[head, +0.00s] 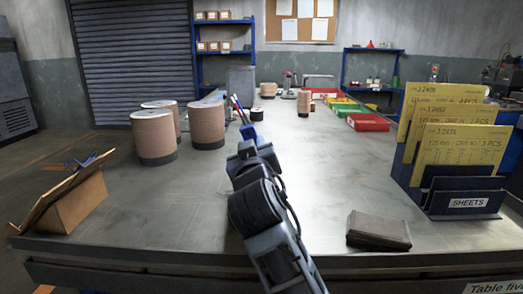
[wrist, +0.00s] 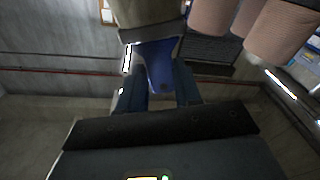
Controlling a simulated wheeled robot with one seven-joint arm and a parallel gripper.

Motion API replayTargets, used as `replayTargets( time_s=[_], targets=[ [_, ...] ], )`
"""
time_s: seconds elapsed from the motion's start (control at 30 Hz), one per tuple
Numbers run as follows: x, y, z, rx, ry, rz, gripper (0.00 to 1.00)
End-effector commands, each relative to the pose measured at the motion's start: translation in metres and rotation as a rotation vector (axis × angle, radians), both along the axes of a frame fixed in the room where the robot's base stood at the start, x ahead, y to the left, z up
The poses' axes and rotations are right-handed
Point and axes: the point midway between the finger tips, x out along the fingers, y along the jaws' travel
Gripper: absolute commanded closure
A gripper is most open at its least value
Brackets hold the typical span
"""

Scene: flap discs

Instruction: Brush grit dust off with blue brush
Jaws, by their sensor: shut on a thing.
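My gripper (wrist: 160,84) is shut on the blue brush (wrist: 158,62), with a finger on each side of its blue handle in the wrist view. A dark band and a wide beige-grey end, apparently the bristles, lie beyond the handle at the top of that view. In the head view my gripper (head: 247,146) is over the middle of the grey workbench (head: 310,185), and a bit of blue shows at its far end. My arm hides most of the brush there. I cannot make out grit dust on any surface.
Brown abrasive rolls (head: 154,138) stand at the back left. A dark block (head: 379,231) and a SHEETS rack (head: 465,200) are at the right. Red (head: 368,123), green and yellow trays are farther back.

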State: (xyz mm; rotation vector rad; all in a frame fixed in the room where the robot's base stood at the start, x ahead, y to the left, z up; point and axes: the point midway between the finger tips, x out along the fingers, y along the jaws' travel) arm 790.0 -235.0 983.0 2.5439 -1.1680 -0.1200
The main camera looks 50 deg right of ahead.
Motion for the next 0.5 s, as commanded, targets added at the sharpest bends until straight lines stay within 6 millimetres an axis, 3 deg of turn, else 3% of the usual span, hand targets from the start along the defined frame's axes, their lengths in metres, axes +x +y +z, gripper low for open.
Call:
replayTargets(
  time_s=[0.03,0.5],
  targets=[
    [0.008,0.001,-0.007,0.004,0.01,0.0,0.97],
    [0.026,0.014,-0.006,0.004,0.008,-0.001,0.97]
  ],
)
